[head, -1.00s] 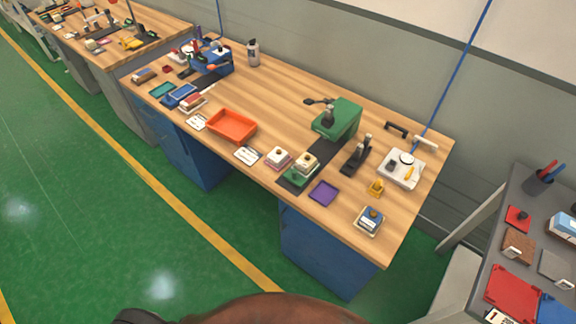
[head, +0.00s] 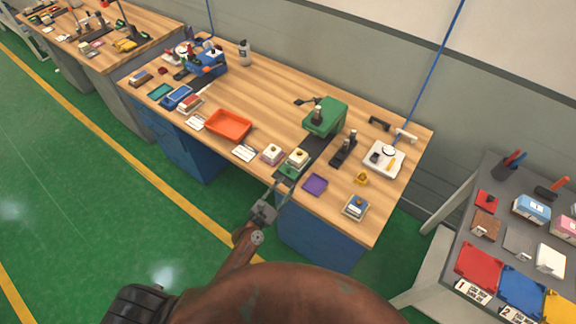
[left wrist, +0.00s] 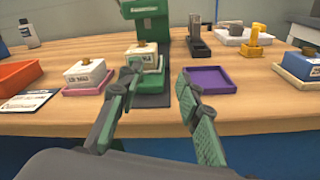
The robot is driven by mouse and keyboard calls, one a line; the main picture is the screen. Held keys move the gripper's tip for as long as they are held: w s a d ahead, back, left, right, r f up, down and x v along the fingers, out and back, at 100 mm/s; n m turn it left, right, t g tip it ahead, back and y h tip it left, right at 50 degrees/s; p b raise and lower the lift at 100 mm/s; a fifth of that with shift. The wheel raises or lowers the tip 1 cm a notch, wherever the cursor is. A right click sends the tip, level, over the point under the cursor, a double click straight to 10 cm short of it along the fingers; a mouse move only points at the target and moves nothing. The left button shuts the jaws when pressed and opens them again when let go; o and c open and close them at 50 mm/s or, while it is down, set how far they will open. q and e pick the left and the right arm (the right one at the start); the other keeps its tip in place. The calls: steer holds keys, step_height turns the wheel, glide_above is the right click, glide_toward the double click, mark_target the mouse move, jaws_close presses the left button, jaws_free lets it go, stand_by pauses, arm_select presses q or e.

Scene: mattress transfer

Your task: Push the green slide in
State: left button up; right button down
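The green slide (head: 287,172) sits on a dark rail in front of the green machine (head: 325,116), with a cream block (head: 297,158) with a brass knob on it. In the left wrist view the slide (left wrist: 154,83) is partly hidden behind the left finger. My left gripper (head: 281,184) is open, at the table's front edge, just in front of the slide. In the left wrist view its fingers (left wrist: 159,76) stand apart with nothing between them. I cannot tell whether a fingertip touches the slide. My right gripper is not in view.
A pink tray with a white block (head: 272,154) stands left of the slide, a purple tray (head: 315,184) right of it. A black stand (head: 344,150) is right of the machine. An orange tray (head: 228,124) lies farther left. A grey table (head: 470,237) stands at right.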

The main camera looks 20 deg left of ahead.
mark_target(287, 169)
arm_select(q)
steer(key=w+n, duration=0.1)
steer(key=a+n+t+y, duration=0.1)
steer(key=n, duration=0.1)
steer(key=w+a+n+y, duration=0.1)
steer(key=n, duration=0.1)
steer(key=shift+w+a+f, duration=0.15)
steer(key=shift+w+f, duration=0.1)
steer(key=shift+w, duration=0.05)
steer(key=shift+w+n, duration=0.3)
steer(key=shift+w+d, duration=0.15)
steer(key=shift+w, duration=1.05)
steer(key=shift+w+d, duration=0.2)
steer(key=shift+w, duration=0.95)
steer(key=shift+w+d, duration=0.15)
steer(key=shift+w, duration=1.05)
steer(key=shift+c, duration=0.6)
jaws_close()
